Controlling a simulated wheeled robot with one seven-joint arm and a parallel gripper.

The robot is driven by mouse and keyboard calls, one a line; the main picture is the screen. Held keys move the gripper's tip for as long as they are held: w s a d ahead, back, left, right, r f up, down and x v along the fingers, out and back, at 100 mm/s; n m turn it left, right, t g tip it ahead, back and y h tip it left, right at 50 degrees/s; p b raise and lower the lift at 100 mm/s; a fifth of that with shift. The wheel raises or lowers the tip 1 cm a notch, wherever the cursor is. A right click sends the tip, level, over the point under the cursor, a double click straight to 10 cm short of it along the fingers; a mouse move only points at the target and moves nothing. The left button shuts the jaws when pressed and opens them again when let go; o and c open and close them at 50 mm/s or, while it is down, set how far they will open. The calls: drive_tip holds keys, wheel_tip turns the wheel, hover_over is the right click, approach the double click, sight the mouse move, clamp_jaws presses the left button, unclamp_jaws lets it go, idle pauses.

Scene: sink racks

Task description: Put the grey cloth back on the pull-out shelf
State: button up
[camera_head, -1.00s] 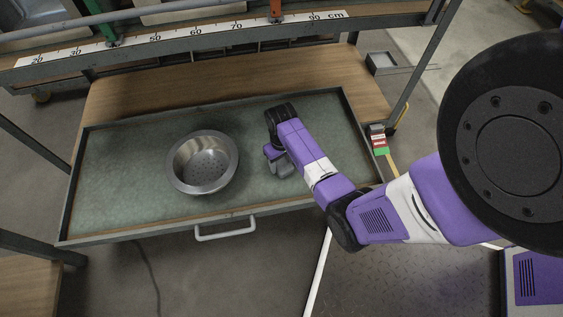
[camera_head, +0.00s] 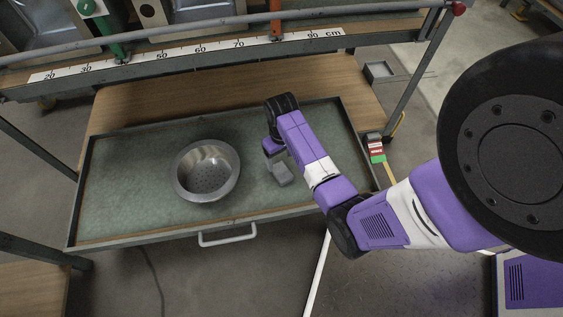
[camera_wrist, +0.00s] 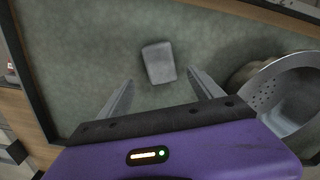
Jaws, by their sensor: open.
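The grey cloth (camera_head: 281,175) shows as a small folded block on the green mat of the pull-out shelf (camera_head: 110,215), right of the metal bowl. In the wrist view the cloth (camera_wrist: 159,62) lies on the mat just beyond my fingertips, with a gap to each finger. My gripper (camera_head: 275,152) is over the right half of the shelf, beside the cloth. In the wrist view my gripper (camera_wrist: 161,82) has its two fingers apart with nothing between them. My wrist hides part of the mat behind it.
The metal bowl (camera_head: 207,170) with a perforated bottom stands on the shelf left of my gripper. The shelf has raised rims and a white handle (camera_head: 228,236) at the front. A ruled rail (camera_head: 190,52) runs along the back. The mat's left part is clear.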

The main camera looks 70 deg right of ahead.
drive_tip(key=s+a+r+n+t+h, duration=0.15)
drive_tip(key=a+t, duration=0.25)
drive_tip(key=a, duration=0.6)
drive_tip(key=s+a+r+n+t+h, duration=0.1)
drive_tip(key=s+a+r+n+t, duration=0.15)
drive_tip(key=a, duration=0.75)
drive_tip(key=s+a+r+n+t, duration=0.1)
drive_tip(key=s+a+r+t, duration=0.1)
drive_tip(key=r, duration=0.7)
drive_tip(key=s+a+r+n+t+y, duration=0.1)
drive_tip(key=s+a+r+t, duration=0.2)
drive_tip(key=r, duration=0.6)
drive_tip(key=s+a+r+n+t+y, duration=0.1)
drive_tip(key=s+a+r+t, duration=0.2)
drive_tip(key=r, duration=0.6)
drive_tip(key=shift+s+a+p, duration=0.35)
drive_tip(key=shift+s+p, duration=0.05)
drive_tip(key=shift+y, duration=0.25)
